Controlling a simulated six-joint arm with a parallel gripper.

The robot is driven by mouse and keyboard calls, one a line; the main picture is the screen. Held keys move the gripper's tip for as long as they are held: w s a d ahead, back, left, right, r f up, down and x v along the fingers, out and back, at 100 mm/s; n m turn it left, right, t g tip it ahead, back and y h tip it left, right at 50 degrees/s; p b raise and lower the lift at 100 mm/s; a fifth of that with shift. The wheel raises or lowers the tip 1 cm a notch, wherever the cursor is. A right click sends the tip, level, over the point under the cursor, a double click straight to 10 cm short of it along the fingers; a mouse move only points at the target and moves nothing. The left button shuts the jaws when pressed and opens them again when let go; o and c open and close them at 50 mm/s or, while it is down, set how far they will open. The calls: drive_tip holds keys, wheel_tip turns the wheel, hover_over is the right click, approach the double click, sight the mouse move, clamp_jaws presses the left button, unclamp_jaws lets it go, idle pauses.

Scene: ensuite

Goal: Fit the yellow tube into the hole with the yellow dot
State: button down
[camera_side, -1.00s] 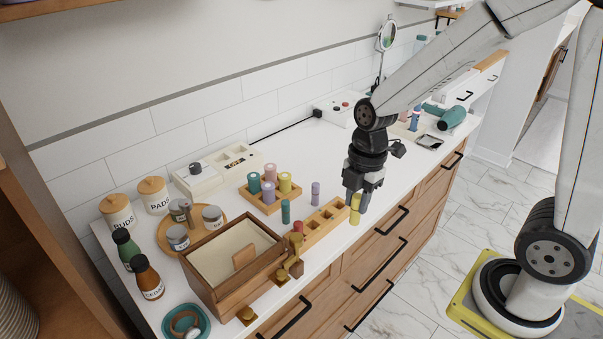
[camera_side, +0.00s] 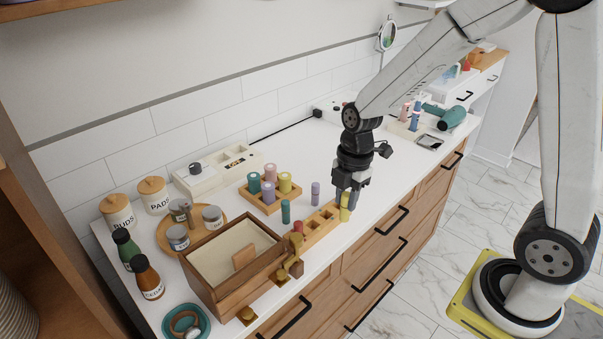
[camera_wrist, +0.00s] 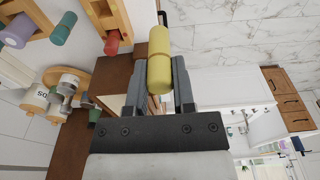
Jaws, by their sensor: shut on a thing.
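My gripper (camera_side: 347,194) is shut on the yellow tube (camera_side: 345,213) near the right end of a wooden block with square holes (camera_side: 312,233). In the wrist view, the yellow tube (camera_wrist: 159,58) sticks out beyond my gripper's fingers (camera_wrist: 160,88). A red tube (camera_side: 297,227) sits in the block's left end; it also shows in the wrist view (camera_wrist: 112,44). Other holes in the block look empty. I cannot make out a yellow dot. I cannot tell whether the tube touches the block.
A wooden box with a brass crank (camera_side: 225,292) stands left of the block. A teal tube (camera_side: 285,211) and a purple tube (camera_side: 315,193) stand behind it. A wooden rack (camera_side: 262,204) holds several other tubes. The counter's front edge is close to the block.

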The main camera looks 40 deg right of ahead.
drive_tip(key=w+f, duration=0.7)
drive_tip(key=w, duration=0.1)
drive_tip(key=shift+w, duration=0.2)
drive_tip(key=shift+f, duration=0.1)
drive_tip(key=shift+w+f, duration=0.25)
drive_tip(key=shift+f, duration=1.55)
drive_tip(key=shift+f, duration=0.15)
drive_tip(key=shift+c, duration=2.3)
unclamp_jaws()
